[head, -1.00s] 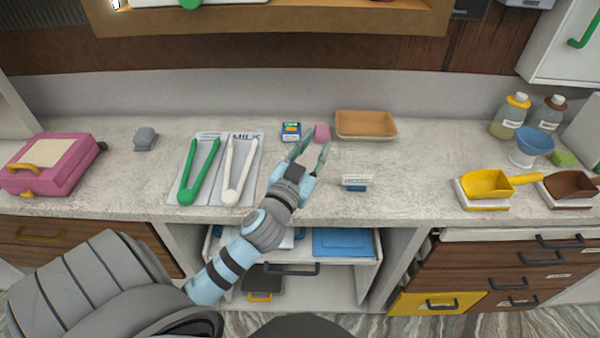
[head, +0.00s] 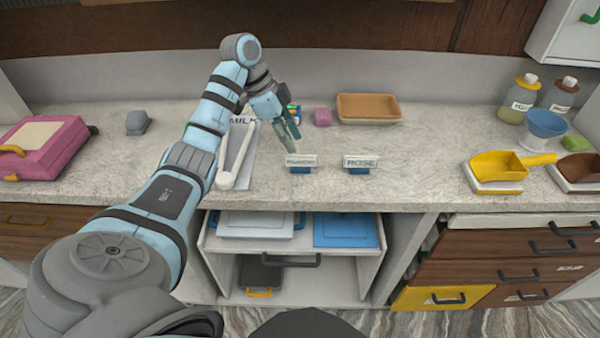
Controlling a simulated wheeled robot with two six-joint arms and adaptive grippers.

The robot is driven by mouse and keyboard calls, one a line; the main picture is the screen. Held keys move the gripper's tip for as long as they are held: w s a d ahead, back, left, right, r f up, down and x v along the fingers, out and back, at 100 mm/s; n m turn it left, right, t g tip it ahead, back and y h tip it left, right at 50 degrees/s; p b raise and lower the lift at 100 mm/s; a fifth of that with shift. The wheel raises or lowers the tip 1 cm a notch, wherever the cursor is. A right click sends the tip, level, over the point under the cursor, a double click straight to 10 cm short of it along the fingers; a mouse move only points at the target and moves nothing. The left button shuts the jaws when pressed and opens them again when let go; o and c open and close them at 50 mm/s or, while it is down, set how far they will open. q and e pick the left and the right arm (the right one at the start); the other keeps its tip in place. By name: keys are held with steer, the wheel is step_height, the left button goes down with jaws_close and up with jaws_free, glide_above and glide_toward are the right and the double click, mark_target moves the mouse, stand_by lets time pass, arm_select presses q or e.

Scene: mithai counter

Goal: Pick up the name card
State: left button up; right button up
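Two name cards stand upright on the counter. The left card (head: 301,160) has a white plate with blurred lettering on a blue base. The right card (head: 361,163) reads ROSE and also has a blue base. My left gripper (head: 292,143) points down just behind and above the left card, its fingers slightly apart with nothing seen between them. Its fingertips are close to the card's top edge; I cannot tell whether they touch. My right gripper is not in view.
A small box (head: 294,113), pink block (head: 322,117) and tan tray (head: 368,108) stand behind. A yellow scoop (head: 497,166) is at right. The counter between ROSE and the scoop is clear.

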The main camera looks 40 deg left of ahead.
mark_target(301, 156)
arm_select(q)
steer(key=shift+w+d+f, duration=0.15)
steer(key=shift+w+f, duration=0.1)
steer(key=shift+f, duration=0.45)
steer(key=x, duration=0.4)
steer(key=shift+s+d+f, duration=0.15)
steer(key=shift+d+f, duration=0.05)
steer(key=shift+d, duration=0.25)
steer(key=shift+d+f, duration=0.1)
jaws_close()
